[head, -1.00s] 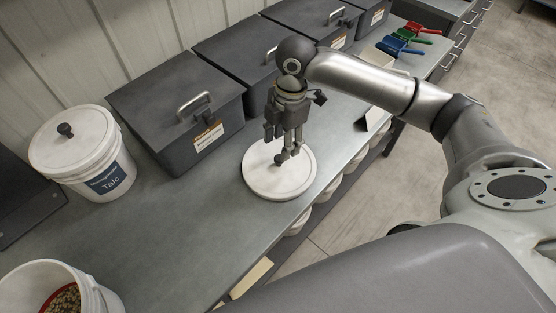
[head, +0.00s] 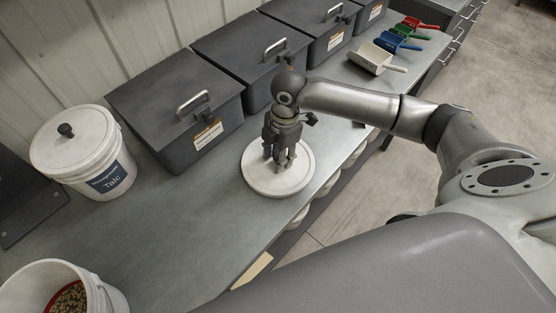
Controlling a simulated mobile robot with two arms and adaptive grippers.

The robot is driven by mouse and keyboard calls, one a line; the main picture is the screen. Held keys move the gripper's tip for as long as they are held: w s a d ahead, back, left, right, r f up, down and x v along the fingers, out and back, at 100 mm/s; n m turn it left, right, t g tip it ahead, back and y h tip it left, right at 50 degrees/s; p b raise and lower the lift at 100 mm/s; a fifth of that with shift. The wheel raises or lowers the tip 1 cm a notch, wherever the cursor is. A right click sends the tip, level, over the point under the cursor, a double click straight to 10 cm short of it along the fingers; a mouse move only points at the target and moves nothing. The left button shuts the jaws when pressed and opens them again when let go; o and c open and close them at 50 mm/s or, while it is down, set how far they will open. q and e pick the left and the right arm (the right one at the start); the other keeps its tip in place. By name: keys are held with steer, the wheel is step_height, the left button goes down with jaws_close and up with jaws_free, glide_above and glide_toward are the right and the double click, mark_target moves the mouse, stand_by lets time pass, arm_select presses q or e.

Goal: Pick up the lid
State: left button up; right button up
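The round white lid (head: 262,182) lies flat on the grey counter, near its front edge. My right gripper (head: 280,162) points down over the middle of the lid, with its fingers at the lid's dark knob. The fingers hide the knob almost fully, so I cannot tell whether they are closed on it or just around it. The lid still appears to rest on the counter. My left gripper is out of view.
A white Talc bucket (head: 104,181) with its own knobbed lid stands at the left. An open bucket (head: 105,296) of seeds is at the lower left. Dark lidded bins (head: 160,110) line the wall. Several scoops (head: 372,60) lie at the far right.

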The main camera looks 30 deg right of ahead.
jaws_close()
